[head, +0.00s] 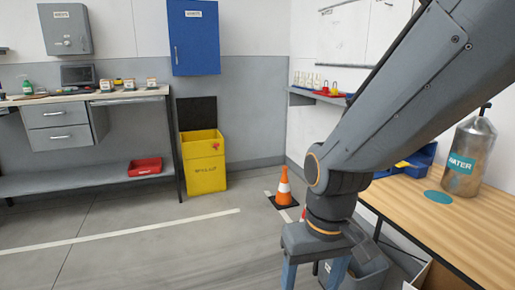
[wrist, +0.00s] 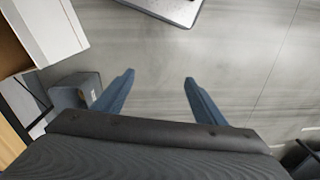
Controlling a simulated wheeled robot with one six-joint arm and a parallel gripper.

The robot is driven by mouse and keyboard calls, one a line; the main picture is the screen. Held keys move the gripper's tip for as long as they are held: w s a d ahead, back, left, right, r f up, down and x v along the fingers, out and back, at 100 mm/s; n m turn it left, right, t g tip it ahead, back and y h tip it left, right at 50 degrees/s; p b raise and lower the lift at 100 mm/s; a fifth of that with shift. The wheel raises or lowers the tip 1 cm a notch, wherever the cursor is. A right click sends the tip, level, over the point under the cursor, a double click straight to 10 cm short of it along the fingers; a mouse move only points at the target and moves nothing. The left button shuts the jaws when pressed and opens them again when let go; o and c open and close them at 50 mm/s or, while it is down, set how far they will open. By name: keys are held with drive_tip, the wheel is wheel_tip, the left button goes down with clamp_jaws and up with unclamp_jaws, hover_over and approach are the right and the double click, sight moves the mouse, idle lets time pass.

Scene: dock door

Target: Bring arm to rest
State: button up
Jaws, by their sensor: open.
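My arm reaches in from the upper right of the head view and bends down at its elbow. My gripper (head: 312,278) points down at the bottom of that view, in front of the wooden table's left edge; its tips are cut off. In the wrist view my gripper (wrist: 158,82) shows two blue fingers spread wide apart. Nothing is between them; only grey floor (wrist: 235,50) shows below. The gripper is open and empty.
A wooden table (head: 440,218) with a water bottle (head: 468,155) stands close on the right. A grey bin (head: 365,272) is beside my gripper, low down. An orange cone (head: 284,188) and yellow bin (head: 204,165) stand farther back. Floor to the left is clear.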

drive_tip(key=s+d+r+m+p, duration=0.2)
drive_tip(key=d+r+p, duration=0.7)
drive_tip(key=r+p, duration=0.2)
drive_tip(key=p, duration=0.2)
drive_tip(key=shift+s+d+r+m+h+p, duration=0.15)
drive_tip(key=shift+r+m+h+p, duration=0.15)
drive_tip(key=shift+p, duration=0.1)
drive_tip(key=shift+f, duration=0.1)
idle(1.0)
